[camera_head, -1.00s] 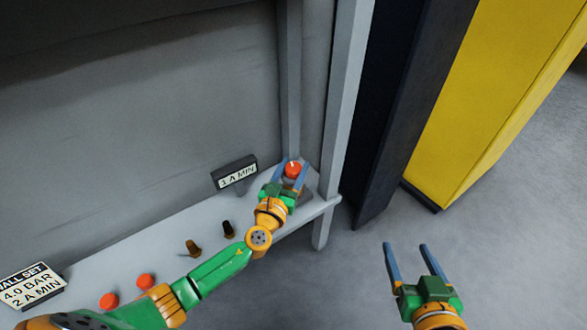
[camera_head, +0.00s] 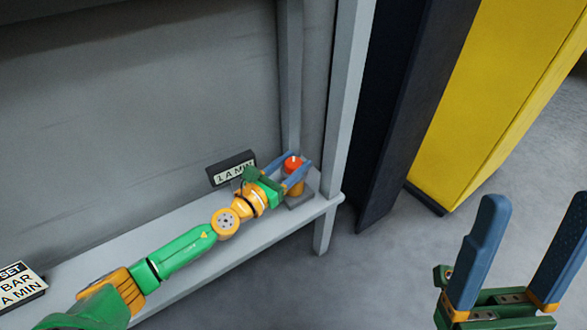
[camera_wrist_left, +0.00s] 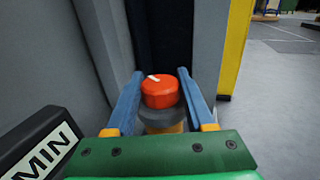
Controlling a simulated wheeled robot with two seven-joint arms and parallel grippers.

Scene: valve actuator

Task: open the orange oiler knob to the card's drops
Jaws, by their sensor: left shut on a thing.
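The orange oiler knob (camera_head: 292,163) sits on a yellow and grey body at the right end of the grey bench. In the left wrist view the knob (camera_wrist_left: 160,95) has a white mark on its top, toward the far left. My left gripper (camera_head: 299,172) is shut on the knob, one blue finger on each side. A dark display reading "1 A MIN" (camera_head: 233,171) stands left of the knob. My right gripper (camera_head: 524,250) is open and empty.
A grey post (camera_head: 345,95) rises just right of the knob, beside the bench edge (camera_head: 200,269). A dark panel (camera_head: 400,120) and a yellow cabinet (camera_head: 490,95) stand farther right. The floor at the right is clear.

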